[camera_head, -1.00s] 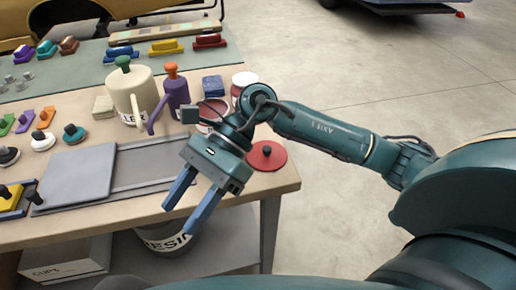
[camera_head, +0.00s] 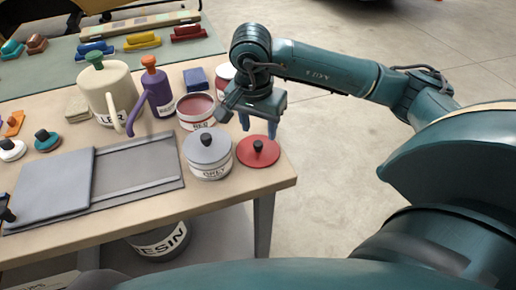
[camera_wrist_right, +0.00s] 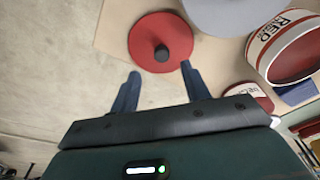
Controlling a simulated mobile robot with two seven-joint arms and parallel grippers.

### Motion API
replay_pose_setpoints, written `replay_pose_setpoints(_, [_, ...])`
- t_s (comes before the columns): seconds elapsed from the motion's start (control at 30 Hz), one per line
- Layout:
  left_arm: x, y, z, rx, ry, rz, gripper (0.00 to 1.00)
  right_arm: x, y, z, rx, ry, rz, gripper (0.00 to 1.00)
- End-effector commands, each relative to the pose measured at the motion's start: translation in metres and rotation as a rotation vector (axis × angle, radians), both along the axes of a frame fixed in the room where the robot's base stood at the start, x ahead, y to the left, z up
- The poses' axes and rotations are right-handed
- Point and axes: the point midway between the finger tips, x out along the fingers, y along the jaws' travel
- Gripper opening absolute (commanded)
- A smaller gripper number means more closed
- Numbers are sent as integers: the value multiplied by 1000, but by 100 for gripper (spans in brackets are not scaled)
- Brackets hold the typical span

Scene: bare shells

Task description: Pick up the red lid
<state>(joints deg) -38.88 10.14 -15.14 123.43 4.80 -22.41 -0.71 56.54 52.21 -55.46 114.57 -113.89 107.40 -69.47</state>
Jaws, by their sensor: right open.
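The red lid (camera_head: 258,152), a flat disc with a black knob, lies on the table near its right edge in the head view. It also shows in the right wrist view (camera_wrist_right: 160,42), ahead of the fingers. My right gripper (camera_head: 258,122) is open and empty, with its fingers pointing down above the far side of the lid. In the wrist view the two fingertips (camera_wrist_right: 158,70) are spread to either side of the knob's line, short of the knob. An open can labelled RED (camera_head: 196,112) stands behind and left of the lid. My left gripper is not in view.
A can labelled GREY with a grey lid (camera_head: 208,152) stands close left of the red lid. A cream pot (camera_head: 108,95), a purple pot (camera_head: 153,92) and a blue block (camera_head: 195,78) stand farther back. A grey tray (camera_head: 140,168) lies at left. Open floor lies right of the table.

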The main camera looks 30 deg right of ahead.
Motion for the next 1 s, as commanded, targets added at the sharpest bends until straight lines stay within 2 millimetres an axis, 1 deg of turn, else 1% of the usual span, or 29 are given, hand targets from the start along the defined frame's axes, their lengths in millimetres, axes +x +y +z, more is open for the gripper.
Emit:
replay_pose_setpoints(0.13, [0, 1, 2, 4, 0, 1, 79, 0, 0, -11, 1, 3, -1, 47])
replay_pose_setpoints(0.27, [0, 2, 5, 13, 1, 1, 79, 2, 2, -31, 1, 6, 0, 47])
replay_pose_setpoints(0.4, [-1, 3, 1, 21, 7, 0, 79, 4, 0, -49, 1, 3, -1, 47])
replay_pose_setpoints(0.5, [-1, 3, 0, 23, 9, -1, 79, 4, -1, -54, 2, 1, 0, 47])
replay_pose_setpoints(0.7, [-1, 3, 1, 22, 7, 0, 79, 5, -1, -55, 1, 0, 0, 47])
replay_pose_setpoints(0.77, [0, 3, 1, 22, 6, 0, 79, 5, -1, -55, 1, 0, 0, 42])
replay_pose_setpoints(1.0, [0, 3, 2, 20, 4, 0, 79, 5, -1, -54, 1, 0, 0, 23])
